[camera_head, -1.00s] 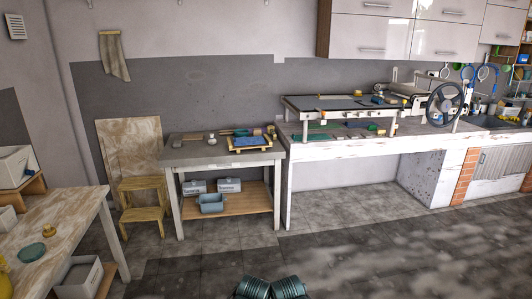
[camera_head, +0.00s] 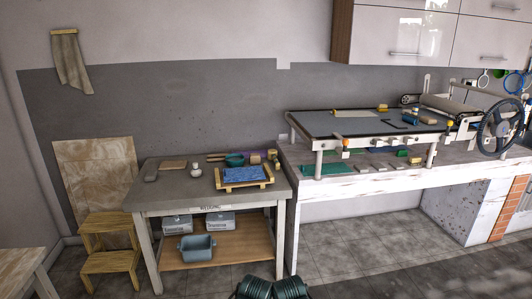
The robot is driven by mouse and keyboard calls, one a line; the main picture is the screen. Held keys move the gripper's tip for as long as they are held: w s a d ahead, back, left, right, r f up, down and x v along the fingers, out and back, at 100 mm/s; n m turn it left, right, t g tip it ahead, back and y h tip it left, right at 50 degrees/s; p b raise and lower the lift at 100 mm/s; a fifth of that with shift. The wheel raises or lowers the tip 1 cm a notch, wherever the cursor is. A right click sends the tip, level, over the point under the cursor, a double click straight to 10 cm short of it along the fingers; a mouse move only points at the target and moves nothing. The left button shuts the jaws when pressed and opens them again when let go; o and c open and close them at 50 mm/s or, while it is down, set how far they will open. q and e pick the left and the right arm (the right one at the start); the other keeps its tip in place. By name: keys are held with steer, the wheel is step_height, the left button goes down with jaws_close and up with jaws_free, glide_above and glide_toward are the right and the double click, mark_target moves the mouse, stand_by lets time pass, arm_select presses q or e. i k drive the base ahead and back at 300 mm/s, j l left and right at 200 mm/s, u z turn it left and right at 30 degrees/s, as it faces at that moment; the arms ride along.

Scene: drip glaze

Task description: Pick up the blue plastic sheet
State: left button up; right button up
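A crumpled blue sheet (camera_head: 243,174) lies in a small light-wood frame or tray (camera_head: 246,185) on the right part of the grey-topped worktable (camera_head: 180,195). It looks like the blue plastic sheet, but its material is hard to tell from here. Two dark teal ribbed parts of my own body show at the bottom edge, below and well apart from the worktable. No fingers of my left or right gripper can be made out.
A wooden step stool (camera_head: 110,262) stands left of the worktable. A grey-blue bin (camera_head: 197,247) sits on its lower shelf. To the right is a long bench (camera_head: 350,182) with a raised press bed (camera_head: 375,122) and a handwheel (camera_head: 499,125). The floor in front is clear.

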mark_target(252, 173)
steer(key=i+u, duration=0.1)
steer(key=i, duration=0.7)
steer(key=i+l+u, duration=0.15)
steer(key=i, duration=0.6)
steer(key=i+l+u, duration=0.2)
steer(key=i+u, duration=0.2)
steer(key=i+l+u, duration=0.85)
steer(key=i+l, duration=0.05)
steer(key=i, duration=0.05)
